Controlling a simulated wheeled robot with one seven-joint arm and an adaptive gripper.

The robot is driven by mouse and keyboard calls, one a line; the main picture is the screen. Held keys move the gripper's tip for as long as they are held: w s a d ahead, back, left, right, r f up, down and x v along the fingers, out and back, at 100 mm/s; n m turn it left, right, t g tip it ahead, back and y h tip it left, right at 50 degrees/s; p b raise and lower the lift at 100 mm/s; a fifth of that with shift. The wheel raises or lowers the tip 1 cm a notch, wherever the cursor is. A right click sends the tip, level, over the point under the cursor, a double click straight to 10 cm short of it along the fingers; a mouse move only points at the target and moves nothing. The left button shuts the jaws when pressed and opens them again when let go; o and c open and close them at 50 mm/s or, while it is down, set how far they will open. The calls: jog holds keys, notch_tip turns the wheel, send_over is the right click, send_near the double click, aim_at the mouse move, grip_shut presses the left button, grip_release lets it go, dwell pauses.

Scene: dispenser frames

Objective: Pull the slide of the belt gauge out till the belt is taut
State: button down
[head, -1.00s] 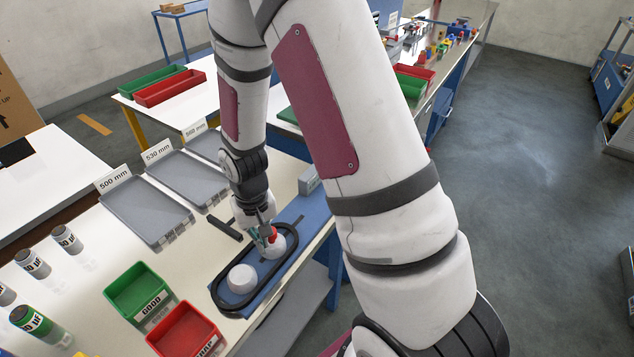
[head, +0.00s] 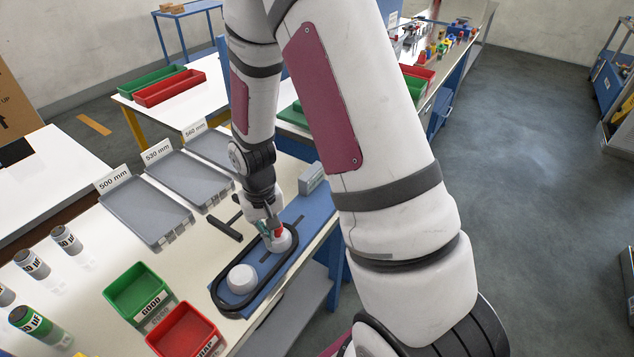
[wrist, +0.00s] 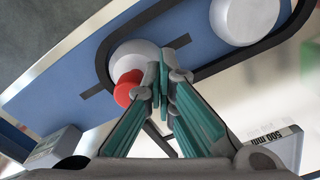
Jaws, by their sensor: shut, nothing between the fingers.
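The belt gauge has a blue base (head: 318,212) on the bench, with a black belt (head: 222,306) looped around two pale round pulleys. The near pulley (head: 241,279) stands at the belt's near end; it also shows in the wrist view (wrist: 246,18). The slide's pulley (head: 284,241) is close to the belt's far end; in the wrist view (wrist: 140,55) the belt curves closely around it. A red knob (wrist: 128,88) sits by that pulley. My gripper (wrist: 165,75) is shut and empty, its fingertips beside the knob, partly over the pulley. I cannot tell whether they touch.
Grey trays (head: 148,212) labelled 500, 530 and 560 mm lie left of the gauge. A dark bar (head: 223,226) lies beside it. A grey block (head: 312,178) stands at the base's far end. Green (head: 140,290) and red (head: 186,333) bins stand in front.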

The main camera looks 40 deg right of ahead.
jog(key=shift+w+d, duration=0.25)
jog(key=shift+d, duration=0.55)
jog(key=shift+w+d, duration=0.3)
jog(key=shift+d, duration=0.45)
jog(key=shift+w+d, duration=0.25)
jog(key=shift+d, duration=0.55)
dwell(1.3)
jog(key=shift+s+a, duration=0.1)
jog(key=shift+a, duration=0.1)
dwell(0.4)
jog(key=shift+r, duration=0.15)
jog(key=shift+r, duration=0.2)
jog(key=shift+a+r+p, duration=0.2)
jog(key=shift+r+p, duration=1.2)
jog(key=shift+r, duration=1.75)
